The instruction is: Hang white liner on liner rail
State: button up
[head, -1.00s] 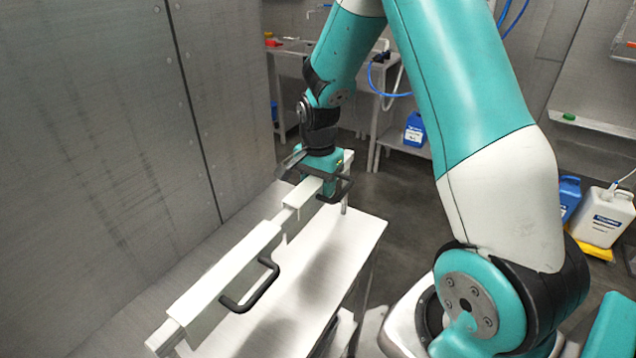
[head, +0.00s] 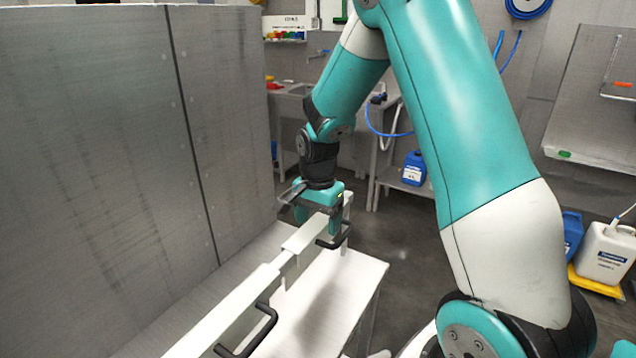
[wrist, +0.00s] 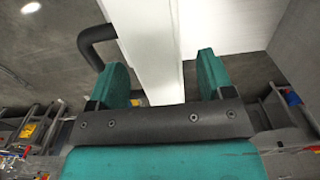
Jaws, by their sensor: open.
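A white liner (head: 303,236) with a black handle (head: 336,240) hangs over the far part of the liner rail (head: 284,270). My gripper (head: 317,226) is at its far end, jaws open, one finger on each side. In the wrist view the white liner (wrist: 152,45) passes between the two open fingers (wrist: 165,80), and its black handle (wrist: 93,42) shows on the left. A second white liner (head: 222,316) with its own black handle (head: 256,332) sits on the near part of the rail. The rail shows bare between the two liners.
A tall grey metal wall (head: 110,150) stands close on the left. A white table top (head: 335,290) lies below the rail. A sink bench, a blue jug (head: 414,168) and a white canister (head: 604,250) stand farther back. Dark floor is clear right of the table.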

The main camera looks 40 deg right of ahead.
notch_tip(320, 180, up, 15)
jog(key=b, duration=0.1)
jog(key=shift+r+b, duration=0.15)
jog(key=shift+b, duration=0.25)
jog(key=s+a+f+n+y, duration=0.2)
jog(key=s+a+n+y, duration=0.2)
jog(key=s+a+n, duration=1.7)
jog(key=shift+s+a+f, duration=0.15)
jog(key=shift+s+a, duration=0.4)
jog(key=shift+a, duration=0.25)
